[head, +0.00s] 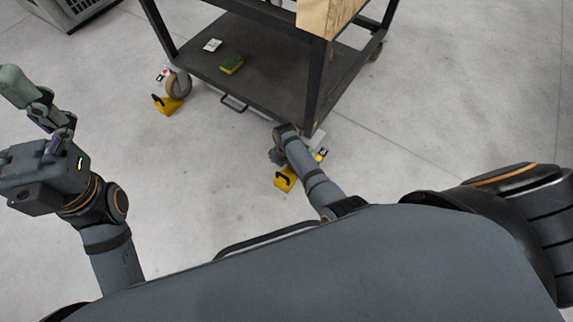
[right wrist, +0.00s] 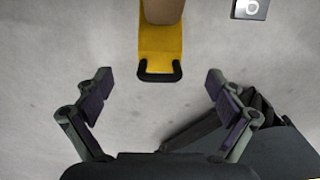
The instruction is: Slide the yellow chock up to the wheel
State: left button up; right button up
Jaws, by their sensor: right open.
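A yellow chock (head: 286,179) with a black handle lies on the floor near the cart's front corner, partly behind my right arm in the head view. In the right wrist view the yellow chock (right wrist: 160,42) has its handle toward my right gripper (right wrist: 160,78). That gripper is open and empty, its fingers spread either side of the handle's line, touching nothing. A brown wheel (right wrist: 163,10) overlaps the chock's far end; I cannot tell whether they touch. In the head view this wheel is hidden. My left gripper (head: 32,98) hangs at the left, away from the cart.
The dark cart (head: 245,90) carries a green-yellow sponge (head: 232,64) and a white card (head: 212,45) on its lower shelf. Another yellow chock (head: 166,104) stands by its left wheel (head: 178,84). A small marked plate (right wrist: 250,8) is beyond, at right. Floor at left is clear.

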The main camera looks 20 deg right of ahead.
aim_at(284, 180)
notch_tip(284, 180, down, 10)
jog(key=b, duration=0.7)
jog(key=shift+f+b, duration=0.2)
jog(key=shift+b, duration=0.2)
jog(key=c, duration=1.8)
jog(key=o, duration=1.8)
